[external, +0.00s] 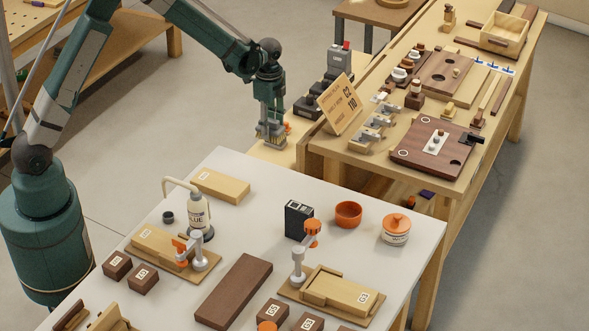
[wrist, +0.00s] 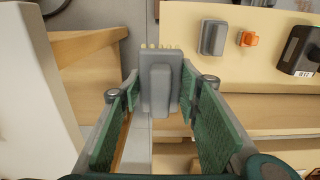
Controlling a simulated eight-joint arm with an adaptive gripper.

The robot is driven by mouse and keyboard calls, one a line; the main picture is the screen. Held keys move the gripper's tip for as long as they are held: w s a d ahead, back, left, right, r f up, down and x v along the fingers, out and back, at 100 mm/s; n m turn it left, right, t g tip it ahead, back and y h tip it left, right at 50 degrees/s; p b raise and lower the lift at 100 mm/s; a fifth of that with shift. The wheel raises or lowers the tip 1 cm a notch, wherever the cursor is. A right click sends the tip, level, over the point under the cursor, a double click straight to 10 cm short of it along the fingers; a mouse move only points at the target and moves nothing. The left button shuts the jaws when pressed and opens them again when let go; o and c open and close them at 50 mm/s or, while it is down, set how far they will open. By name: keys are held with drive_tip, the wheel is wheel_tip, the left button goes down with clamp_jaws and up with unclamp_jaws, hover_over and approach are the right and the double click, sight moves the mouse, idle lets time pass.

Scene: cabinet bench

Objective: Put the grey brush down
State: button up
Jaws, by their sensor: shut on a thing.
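The grey brush (wrist: 160,82) is between the green finger pads of my gripper (wrist: 160,92) in the wrist view. Its yellow bristles stick out at the far edge, and both pads press against its sides. In the external view my gripper (external: 271,138) points down near the left end of the wooden bench (external: 345,167), just beyond the white table. The brush is too small there to make out clearly. In the wrist view it shows over the gap beside the pale wooden surface (wrist: 184,55); its height above what lies below cannot be told.
A grey block (wrist: 214,37), an orange piece (wrist: 248,39) and a dark device (wrist: 300,50) lie right of the brush. A tan sign (external: 342,104) stands right of my gripper. The white table (external: 240,168) holds a glue bottle (external: 197,212) and several blocks. Bare wood shows beside the brush.

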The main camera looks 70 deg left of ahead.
drive_tip(key=s+d+r+p, duration=0.1)
drive_tip(key=s+d+r, duration=0.2)
drive_tip(key=d, duration=0.8)
drive_tip(key=s+d+r+p, duration=0.2)
drive_tip(key=d+r, duration=0.4)
drive_tip(key=d, duration=0.5)
drive_tip(key=s+d+r+p, duration=0.2)
drive_tip(key=d+r, duration=0.3)
drive_tip(key=d, duration=0.7)
drive_tip(key=shift+s, duration=0.9)
drive_tip(key=shift+f+b, duration=0.4)
drive_tip(key=shift+f, duration=2.75)
drive_tip(key=shift+f+b, duration=0.3)
drive_tip(key=shift+f, duration=1.55)
drive_tip(key=shift+f, duration=0.15)
drive_tip(key=o, duration=1)
drive_tip(key=shift+c, duration=0.2)
